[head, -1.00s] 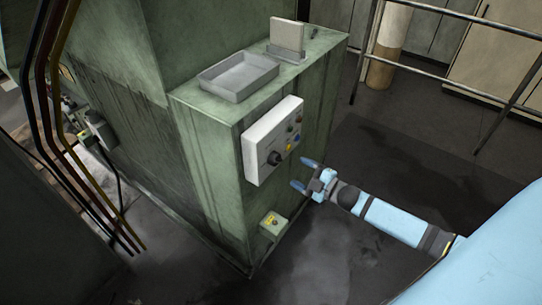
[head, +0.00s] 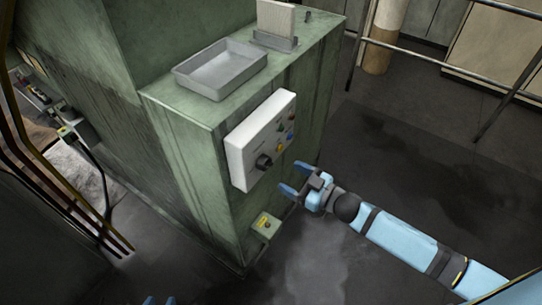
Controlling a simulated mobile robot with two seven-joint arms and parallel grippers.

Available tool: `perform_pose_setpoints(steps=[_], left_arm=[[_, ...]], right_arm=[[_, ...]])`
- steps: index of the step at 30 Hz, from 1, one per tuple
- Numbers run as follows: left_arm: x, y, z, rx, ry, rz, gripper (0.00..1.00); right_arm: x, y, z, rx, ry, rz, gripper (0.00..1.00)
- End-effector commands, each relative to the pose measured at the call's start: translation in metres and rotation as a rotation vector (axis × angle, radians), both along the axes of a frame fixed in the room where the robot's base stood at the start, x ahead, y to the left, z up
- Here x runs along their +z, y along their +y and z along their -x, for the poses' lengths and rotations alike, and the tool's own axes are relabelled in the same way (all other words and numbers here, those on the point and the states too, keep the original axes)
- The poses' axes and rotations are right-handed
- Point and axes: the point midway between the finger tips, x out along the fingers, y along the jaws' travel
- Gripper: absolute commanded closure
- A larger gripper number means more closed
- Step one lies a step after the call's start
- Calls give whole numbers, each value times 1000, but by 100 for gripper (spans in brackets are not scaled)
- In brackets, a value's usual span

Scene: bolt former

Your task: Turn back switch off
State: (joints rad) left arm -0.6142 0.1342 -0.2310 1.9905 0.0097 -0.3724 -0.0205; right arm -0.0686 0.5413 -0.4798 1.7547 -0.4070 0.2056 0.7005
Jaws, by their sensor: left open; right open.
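A white control panel (head: 250,135) is fixed to the side of the green machine cabinet. It carries a black rotary switch (head: 263,161) at its lower left and several small coloured buttons to the right. Which way the switch is turned is too small to tell. My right gripper (head: 295,179) is open and empty, just right of and below the panel, with its blue fingers pointing toward it. It appears apart from the switch. Only the blue fingertips of my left gripper (head: 159,300) show at the bottom edge; it is open.
A small box with a yellow top (head: 265,224) juts from the cabinet below the panel. A grey tray (head: 221,70) sits on the cabinet top. Metal railings (head: 440,65) stand at the back right. The floor right of the cabinet is clear.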

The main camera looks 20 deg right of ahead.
Motion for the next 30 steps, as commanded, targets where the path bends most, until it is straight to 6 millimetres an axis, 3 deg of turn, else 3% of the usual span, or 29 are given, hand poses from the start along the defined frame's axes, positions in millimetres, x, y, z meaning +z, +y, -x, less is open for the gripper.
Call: perform_pose_setpoints(steps=[10, 21, 30], left_arm=[[-22, 0, 5, -3, 14, 1, 57], [19, 3, -1, 1, -11, -5, 57], [15, 8, 1, 10, -2, -11, 57]], right_arm=[[-1, 48, -63, 0, -7, 2, 28], [5, 46, -60, -2, 354, -452, 28], [0, 46, -60, -1, 410, -525, 28]])
